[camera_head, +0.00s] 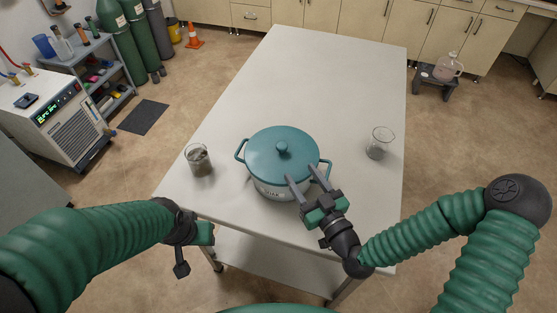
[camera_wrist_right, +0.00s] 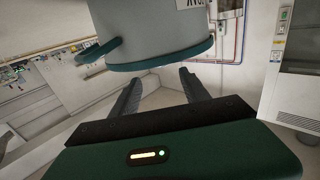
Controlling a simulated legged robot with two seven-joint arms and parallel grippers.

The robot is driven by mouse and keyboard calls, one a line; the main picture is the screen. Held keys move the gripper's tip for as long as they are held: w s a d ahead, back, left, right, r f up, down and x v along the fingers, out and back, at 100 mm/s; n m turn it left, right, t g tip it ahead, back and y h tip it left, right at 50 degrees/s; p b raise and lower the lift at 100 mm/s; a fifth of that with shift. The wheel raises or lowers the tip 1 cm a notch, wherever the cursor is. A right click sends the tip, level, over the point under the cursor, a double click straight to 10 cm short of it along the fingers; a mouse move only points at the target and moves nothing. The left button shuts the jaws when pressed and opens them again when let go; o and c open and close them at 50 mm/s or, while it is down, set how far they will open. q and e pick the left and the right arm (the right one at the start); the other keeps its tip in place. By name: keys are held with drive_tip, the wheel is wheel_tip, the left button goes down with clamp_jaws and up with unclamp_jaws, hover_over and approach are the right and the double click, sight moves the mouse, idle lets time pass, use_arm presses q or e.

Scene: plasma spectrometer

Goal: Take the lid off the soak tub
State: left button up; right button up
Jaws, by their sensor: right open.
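The soak tub (camera_head: 268,189) is a pale grey pot with side handles and a dark label on its front, standing upright on the white table. Its teal lid (camera_head: 272,143) sits on top, with a round knob (camera_head: 282,147) in the middle. My right gripper (camera_head: 301,173) is open and empty, its fingertips at the lid's front right edge. In the right wrist view the tub (camera_wrist_right: 150,30) and lid rim (camera_wrist_right: 165,60) appear upside down, just beyond the spread fingers (camera_wrist_right: 160,76); contact cannot be told. My left gripper (camera_head: 200,234) hangs by the table's front left edge, fingers unclear.
A glass beaker with dark contents (camera_head: 199,161) stands left of the tub. A clear beaker (camera_head: 379,143) stands to the right. The back of the table (camera_head: 318,75) is bare. A shelf cart (camera_head: 90,75) and a chiller (camera_head: 58,118) stand off to the left.

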sight(285, 150)
drive_tip(key=x, duration=0.2)
drive_tip(key=p+x, duration=0.1)
drive_tip(key=x, duration=0.1)
drive_tip(key=d+x, duration=0.1)
drive_tip(key=x, duration=0.1)
drive_tip(key=shift+w+a+f, duration=0.15)
drive_tip(key=shift+w, duration=0.4)
drive_tip(key=w+a, duration=0.1)
drive_tip(key=w+a+r+p, duration=0.1)
drive_tip(key=w+a, duration=0.1)
drive_tip(key=shift+w+a, duration=0.3)
drive_tip(key=shift+a, duration=0.05)
drive_tip(key=shift+w+a, duration=0.1)
drive_tip(key=shift+w, duration=0.2)
use_arm(q)
drive_tip(key=shift+w+d+r, duration=0.25)
drive_tip(key=shift+d, duration=0.05)
use_arm(e)
drive_tip(key=shift+d+f, duration=0.15)
drive_tip(key=shift+d, duration=0.05)
drive_tip(key=shift+d, duration=0.1)
drive_tip(key=c, duration=0.5)
use_arm(q)
drive_tip(key=shift+s, duration=0.1)
use_arm(e)
clamp_jaws()
